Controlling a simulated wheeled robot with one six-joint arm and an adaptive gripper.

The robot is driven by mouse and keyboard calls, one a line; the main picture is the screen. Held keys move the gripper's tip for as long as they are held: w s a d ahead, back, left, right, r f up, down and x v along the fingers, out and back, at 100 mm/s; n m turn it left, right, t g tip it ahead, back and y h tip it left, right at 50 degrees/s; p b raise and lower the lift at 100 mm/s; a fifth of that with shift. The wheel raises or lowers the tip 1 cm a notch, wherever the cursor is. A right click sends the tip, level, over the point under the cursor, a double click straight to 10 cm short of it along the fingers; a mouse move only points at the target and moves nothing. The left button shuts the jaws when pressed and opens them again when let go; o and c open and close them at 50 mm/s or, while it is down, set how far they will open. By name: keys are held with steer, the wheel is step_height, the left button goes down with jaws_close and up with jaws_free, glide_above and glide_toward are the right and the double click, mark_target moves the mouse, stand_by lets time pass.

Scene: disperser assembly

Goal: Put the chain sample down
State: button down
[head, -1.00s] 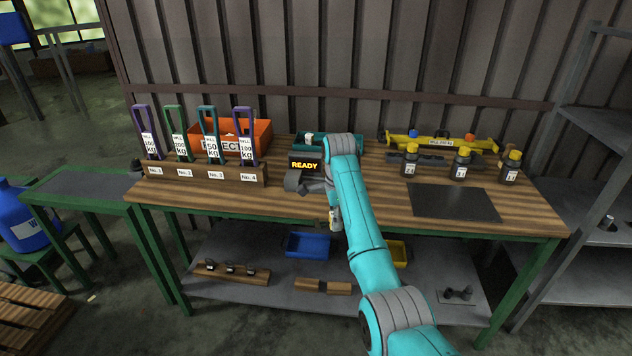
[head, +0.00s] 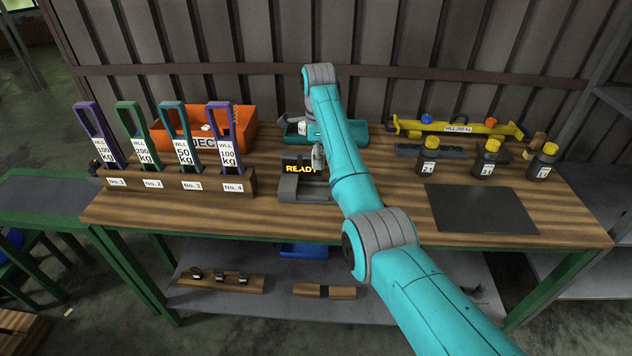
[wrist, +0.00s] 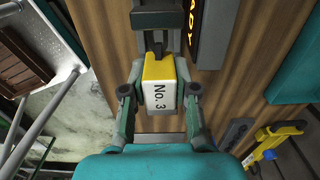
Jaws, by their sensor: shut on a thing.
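In the wrist view my gripper (wrist: 160,84) is shut on a yellow and white block marked "No. 3" (wrist: 164,99), which I take to be the tag of the chain sample. No chain links can be made out. The block is close to the dark grey fixture (wrist: 153,18) of the test device. In the head view this device has a grey base (head: 303,190) and a lit "READY" display (head: 300,168). My arm mostly hides the gripper there, just right of the display. I cannot tell whether the block touches the fixture.
Slings in a numbered wooden rack (head: 180,183) and an orange bin (head: 240,135) stand left. A teal tray (head: 356,131) lies behind my arm. Bottles (head: 485,160), a yellow beam (head: 460,129) and a black mat (head: 480,209) are right. Some bench front is clear.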

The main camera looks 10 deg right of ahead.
mark_target(318, 193)
step_height(318, 193, down, 9)
steer(key=shift+r, duration=0.15)
steer(key=shift+s+f, duration=0.15)
steer(key=shift+f, duration=0.5)
steer(key=c, duration=1.2)
jaws_free()
steer(key=shift+f, duration=0.2)
steer(key=shift+r, duration=0.1)
step_height(318, 193, up, 13)
steer(key=shift+r, duration=0.2)
